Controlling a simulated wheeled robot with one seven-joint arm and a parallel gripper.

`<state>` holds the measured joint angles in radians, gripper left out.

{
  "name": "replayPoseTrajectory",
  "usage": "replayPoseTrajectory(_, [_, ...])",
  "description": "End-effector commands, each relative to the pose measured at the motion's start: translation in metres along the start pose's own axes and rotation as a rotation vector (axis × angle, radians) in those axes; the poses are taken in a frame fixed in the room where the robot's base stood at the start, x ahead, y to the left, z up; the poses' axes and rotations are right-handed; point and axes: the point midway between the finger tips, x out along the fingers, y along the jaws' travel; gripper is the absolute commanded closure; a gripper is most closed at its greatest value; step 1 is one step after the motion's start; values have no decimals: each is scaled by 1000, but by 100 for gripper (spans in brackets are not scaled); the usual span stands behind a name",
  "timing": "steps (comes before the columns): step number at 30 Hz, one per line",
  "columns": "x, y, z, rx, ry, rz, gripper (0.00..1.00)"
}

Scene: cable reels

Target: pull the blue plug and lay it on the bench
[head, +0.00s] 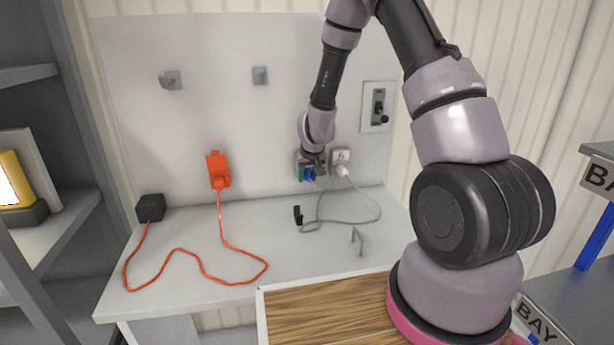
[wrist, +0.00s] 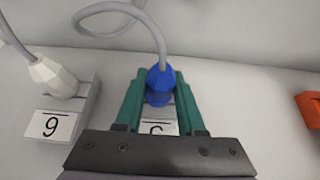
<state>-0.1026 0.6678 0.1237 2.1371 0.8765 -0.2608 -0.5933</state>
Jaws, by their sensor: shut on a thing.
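The blue plug (wrist: 159,84) sits between the two green fingers of my gripper (wrist: 157,88) in the wrist view, with a grey cable running from it. My gripper is shut on it, right at a socket plate whose label (wrist: 158,128) is partly hidden by the gripper. I cannot tell whether the plug is still seated in the socket. In the head view the blue plug (head: 308,175) shows small below my gripper (head: 309,172), at the wall panel. The white bench (head: 310,262) lies below, with the grey cable on it.
A white plug (wrist: 58,76) is in the neighbouring socket marked 9 (wrist: 52,124). A black clip (head: 298,215) and a grey hook (head: 358,240) stand on the bench.

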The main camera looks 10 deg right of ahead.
Motion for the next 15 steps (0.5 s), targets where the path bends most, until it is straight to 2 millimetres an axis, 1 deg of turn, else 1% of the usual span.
replayPoseTrajectory(15, [-4, 0, 8, 1, -1, 1, 100])
